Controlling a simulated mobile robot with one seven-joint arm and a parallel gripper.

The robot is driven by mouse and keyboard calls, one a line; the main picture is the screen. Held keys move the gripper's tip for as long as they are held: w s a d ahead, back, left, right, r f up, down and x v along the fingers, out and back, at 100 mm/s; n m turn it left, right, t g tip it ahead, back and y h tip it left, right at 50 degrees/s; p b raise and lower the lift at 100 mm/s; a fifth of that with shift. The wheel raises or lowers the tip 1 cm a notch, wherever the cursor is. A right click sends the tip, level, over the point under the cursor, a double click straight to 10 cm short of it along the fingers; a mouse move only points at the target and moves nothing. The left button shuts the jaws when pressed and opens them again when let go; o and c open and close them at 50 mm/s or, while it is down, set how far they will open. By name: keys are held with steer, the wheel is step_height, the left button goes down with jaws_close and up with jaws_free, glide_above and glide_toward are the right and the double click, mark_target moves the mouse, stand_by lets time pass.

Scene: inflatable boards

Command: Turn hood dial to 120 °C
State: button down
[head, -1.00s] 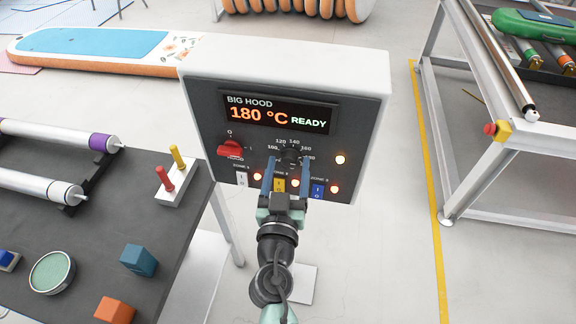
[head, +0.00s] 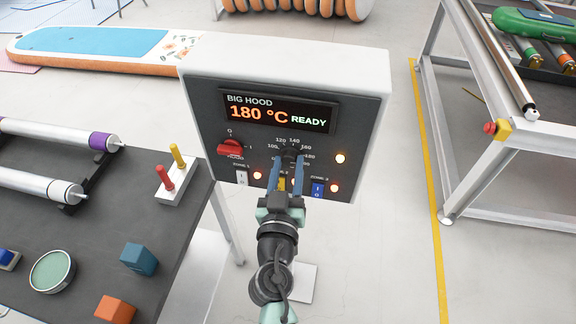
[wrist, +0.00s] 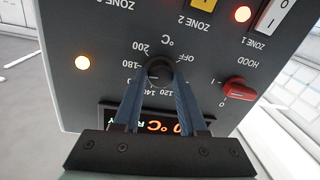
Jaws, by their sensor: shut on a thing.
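The hood control panel (head: 212,125) is dark grey with a white casing, and its display (head: 279,111) reads "BIG HOOD 180 °C READY". The black temperature dial (head: 289,150) sits below the display, inside a ring of temperature marks. My gripper (head: 287,160) reaches up from below, with its blue fingers on both sides of the dial. In the wrist view the panel appears upside down, and the fingertips (wrist: 160,68) are shut on the dial (wrist: 160,75). The fingers cover part of the scale, and I cannot tell where the dial's pointer stands.
The red hood switch (head: 230,148) is left of the dial. Zone switches, including a blue one (head: 317,190), and lit lamps (head: 340,158) are close around my fingers. A dark table (head: 95,225) stands at the left, and a metal frame (head: 440,150) at the right.

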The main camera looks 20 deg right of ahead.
steer(key=n, duration=0.5)
steer(key=shift+n+g+p, duration=0.3)
steer(key=shift+g+p, duration=0.05)
steer(key=shift+g, duration=0.05)
steer(key=n+p, duration=0.1)
steer(key=n, duration=0.4)
steer(key=shift+w+a+r, duration=0.1)
steer(key=n+g+p, duration=0.1)
steer(key=n, duration=0.5)
steer(key=shift+h, duration=0.4)
steer(key=n+p, duration=0.1)
steer(key=n, duration=0.3)
steer(key=shift+a+n+h, duration=0.1)
steer(key=shift+n+h, duration=0.2)
steer(key=shift+n, duration=0.1)
steer(key=shift+c, duration=2.3)
jaws_free()
